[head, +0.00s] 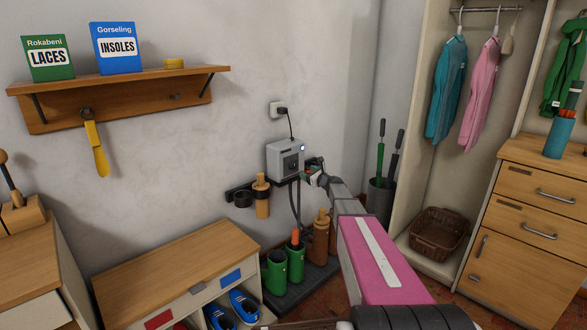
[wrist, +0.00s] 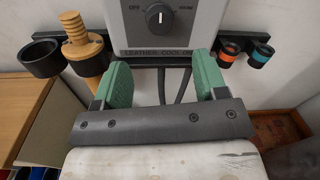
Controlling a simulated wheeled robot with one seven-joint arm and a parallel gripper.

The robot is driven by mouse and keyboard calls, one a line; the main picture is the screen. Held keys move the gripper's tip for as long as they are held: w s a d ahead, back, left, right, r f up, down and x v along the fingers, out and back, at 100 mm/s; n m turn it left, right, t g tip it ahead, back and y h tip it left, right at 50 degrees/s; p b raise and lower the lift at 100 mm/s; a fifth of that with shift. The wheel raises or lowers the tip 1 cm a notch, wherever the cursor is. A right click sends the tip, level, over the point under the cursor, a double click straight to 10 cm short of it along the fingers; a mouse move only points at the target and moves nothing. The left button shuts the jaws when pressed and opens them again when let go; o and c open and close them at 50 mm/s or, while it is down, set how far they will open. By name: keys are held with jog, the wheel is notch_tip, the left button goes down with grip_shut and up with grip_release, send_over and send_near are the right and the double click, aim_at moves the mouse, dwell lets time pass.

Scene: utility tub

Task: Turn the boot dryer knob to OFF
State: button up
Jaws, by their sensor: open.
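The boot dryer (head: 284,160) is a grey box on the wall, plugged into an outlet above it. Its dark round knob (wrist: 160,19) shows at the top of the wrist view, with a white pointer line standing about upright. "OFF" is printed to the knob's left and another word, probably "WARM", to its right. A small light glows on the box's upper right in the head view. My gripper (wrist: 163,78) is open and empty, its green pads apart. It is in front of and below the knob, not touching it. In the head view my gripper (head: 314,173) is at the box's right side.
Hoses hang below the box. Green boots (head: 276,272) stand on a dark tray beneath. A low bench (head: 175,262) is at left.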

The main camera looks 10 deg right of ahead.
aim_at(294, 166)
jog(key=x, duration=1)
jog(key=shift+a, duration=0.1)
jog(key=c, duration=0.9)
